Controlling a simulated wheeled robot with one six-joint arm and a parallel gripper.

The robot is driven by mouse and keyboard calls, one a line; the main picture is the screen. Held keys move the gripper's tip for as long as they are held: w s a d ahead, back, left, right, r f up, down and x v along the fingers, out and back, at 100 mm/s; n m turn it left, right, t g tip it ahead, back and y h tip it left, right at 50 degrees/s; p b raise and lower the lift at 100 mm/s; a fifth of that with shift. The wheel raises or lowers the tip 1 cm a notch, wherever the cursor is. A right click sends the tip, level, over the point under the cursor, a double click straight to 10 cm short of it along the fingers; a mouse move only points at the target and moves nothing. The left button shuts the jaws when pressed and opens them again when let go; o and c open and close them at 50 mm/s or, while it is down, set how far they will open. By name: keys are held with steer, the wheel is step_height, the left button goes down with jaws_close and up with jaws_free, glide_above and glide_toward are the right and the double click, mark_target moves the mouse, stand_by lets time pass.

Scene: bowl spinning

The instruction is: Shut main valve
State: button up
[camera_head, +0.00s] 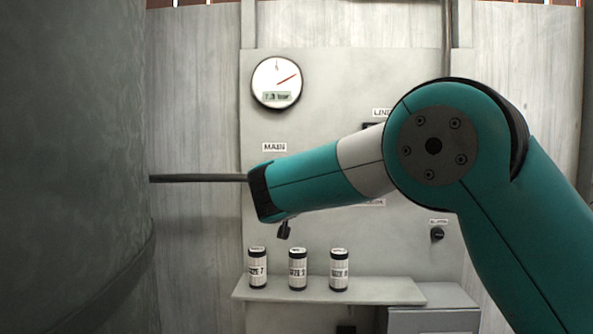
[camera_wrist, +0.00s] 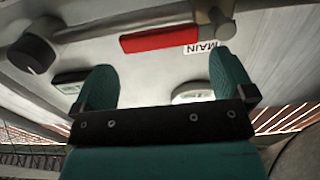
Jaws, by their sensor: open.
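The red lever (camera_wrist: 160,37) of a valve shows in the wrist view, beyond my fingertips. It lies roughly along the grey pipe (camera_wrist: 90,32) behind it. The MAIN label (camera_wrist: 205,48) appears upside down beside it. My gripper (camera_wrist: 162,64) is open and empty, its two teal fingers apart, with the lever ahead of the gap and not touched. In the head view the MAIN label (camera_head: 274,147) is on the wall panel above my forearm. The valve and my gripper are hidden there behind my arm.
A round gauge (camera_head: 276,82) hangs above the label. Several labelled canisters (camera_head: 298,270) stand on a shelf (camera_head: 330,290) below. A dark knob (camera_head: 437,234) is at lower right. A large dark tank (camera_head: 70,160) fills the left. A dark round knob (camera_wrist: 32,54) shows in the wrist view.

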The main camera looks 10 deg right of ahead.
steer(key=p+x, duration=0.1)
steer(key=x, duration=0.4)
steer(key=c, duration=1)
steer(key=shift+f, duration=0.1)
